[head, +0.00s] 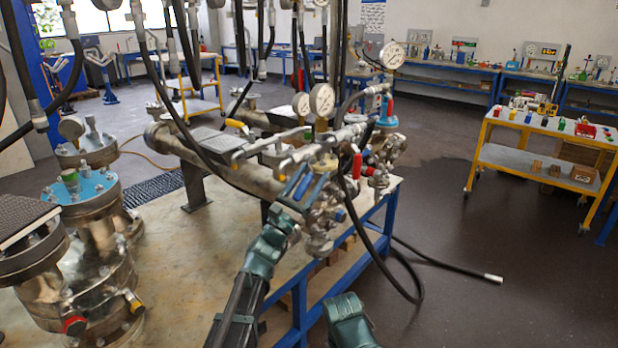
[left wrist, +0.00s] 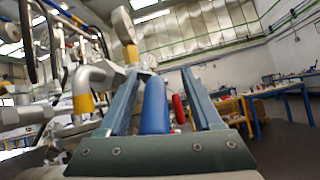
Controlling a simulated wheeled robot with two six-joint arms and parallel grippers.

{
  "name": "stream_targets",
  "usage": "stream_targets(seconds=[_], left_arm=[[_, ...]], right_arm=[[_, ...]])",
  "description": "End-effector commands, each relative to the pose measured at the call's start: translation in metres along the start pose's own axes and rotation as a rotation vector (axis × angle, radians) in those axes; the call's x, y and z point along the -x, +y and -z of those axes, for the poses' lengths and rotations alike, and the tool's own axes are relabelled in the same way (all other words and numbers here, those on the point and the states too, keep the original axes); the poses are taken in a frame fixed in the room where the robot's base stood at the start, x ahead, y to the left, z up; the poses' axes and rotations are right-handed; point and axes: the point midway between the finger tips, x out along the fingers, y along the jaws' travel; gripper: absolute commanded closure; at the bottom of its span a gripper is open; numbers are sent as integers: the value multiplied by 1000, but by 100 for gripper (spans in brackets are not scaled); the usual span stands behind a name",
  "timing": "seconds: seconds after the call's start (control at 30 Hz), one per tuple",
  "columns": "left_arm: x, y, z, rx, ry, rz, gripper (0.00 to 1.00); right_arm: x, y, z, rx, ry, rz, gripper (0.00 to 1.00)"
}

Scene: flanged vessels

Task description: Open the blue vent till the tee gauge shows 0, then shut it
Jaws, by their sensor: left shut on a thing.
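The blue vent handle (left wrist: 155,105) lies between the two fingers of my left gripper (head: 304,184), which is shut on it. In the left wrist view its fingers (left wrist: 160,95) run along both sides of the handle. The handle belongs to the valve cluster at the near end of the manifold. A round white-faced gauge (head: 321,100) stands upright just above this cluster; its needle is too small to read. I cannot tell for sure that it is the tee gauge. A green part of my right arm shows at the bottom, but its fingers do not.
A red handle (head: 357,164) sits close right of the blue one. More gauges stand nearby (head: 301,104) and farther back (head: 392,55). Black hoses hang around the manifold. Flanged vessels (head: 88,190) stand at left; a yellow cart (head: 520,160) stands at right. Floor between is mostly clear.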

Motion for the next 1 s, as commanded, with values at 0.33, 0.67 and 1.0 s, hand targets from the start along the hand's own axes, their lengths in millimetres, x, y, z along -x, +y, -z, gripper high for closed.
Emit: stream_targets(seconds=[0.33,0.67,1.0], left_arm=[[-1,2,0,0,-1,-2,41],[4,3,1,0,1,-5,41],[72,1,4,-1,1,-7,41]], right_arm=[[0,0,0,0,0,0,50],[-3,0,0,0,0,0,50],[-45,-4,3,0,0,0,50]])
